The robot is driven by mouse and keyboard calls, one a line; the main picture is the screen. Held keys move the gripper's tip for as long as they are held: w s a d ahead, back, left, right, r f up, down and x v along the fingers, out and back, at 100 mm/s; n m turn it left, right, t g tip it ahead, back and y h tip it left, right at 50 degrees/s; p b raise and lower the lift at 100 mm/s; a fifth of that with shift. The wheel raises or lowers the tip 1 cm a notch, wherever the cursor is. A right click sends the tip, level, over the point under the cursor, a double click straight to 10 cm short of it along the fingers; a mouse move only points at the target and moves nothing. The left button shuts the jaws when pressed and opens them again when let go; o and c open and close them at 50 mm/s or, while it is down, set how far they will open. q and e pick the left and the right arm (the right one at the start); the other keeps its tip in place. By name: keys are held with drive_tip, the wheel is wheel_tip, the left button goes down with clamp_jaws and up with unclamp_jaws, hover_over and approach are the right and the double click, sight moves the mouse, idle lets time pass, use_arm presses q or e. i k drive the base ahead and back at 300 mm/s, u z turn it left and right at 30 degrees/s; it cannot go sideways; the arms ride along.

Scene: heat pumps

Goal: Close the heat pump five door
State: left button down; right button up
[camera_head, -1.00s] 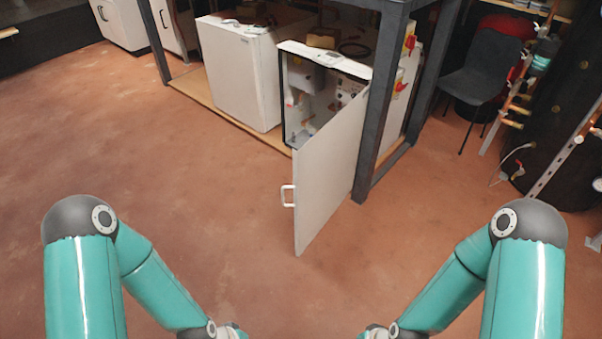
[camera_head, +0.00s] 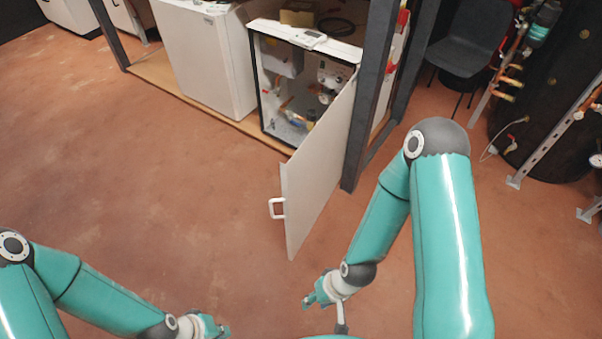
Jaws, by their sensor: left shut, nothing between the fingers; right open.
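The heat pump (camera_head: 305,37) is a white cabinet with its front open, showing pipes and fittings inside. Its pale door (camera_head: 318,168) stands swung wide open toward me, hinged on the cabinet's right side. A white handle (camera_head: 277,208) sits on the door's free left edge. My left arm is at the bottom left, apart from the door.
A closed white unit (camera_head: 205,60) stands left of the open cabinet on a wooden base. A dark frame post (camera_head: 368,100) rises close behind the door. A black chair (camera_head: 468,45) and piping are at the right. The floor (camera_head: 150,190) left of the door is clear.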

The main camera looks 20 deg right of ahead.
sight(310, 178)
drive_tip(key=z, duration=0.2)
drive_tip(key=i, duration=0.7)
drive_tip(key=z, duration=0.55)
drive_tip(key=k, duration=1.1)
drive_tip(key=u, duration=0.65)
drive_tip(key=i, duration=1.25)
drive_tip(key=z, duration=0.5)
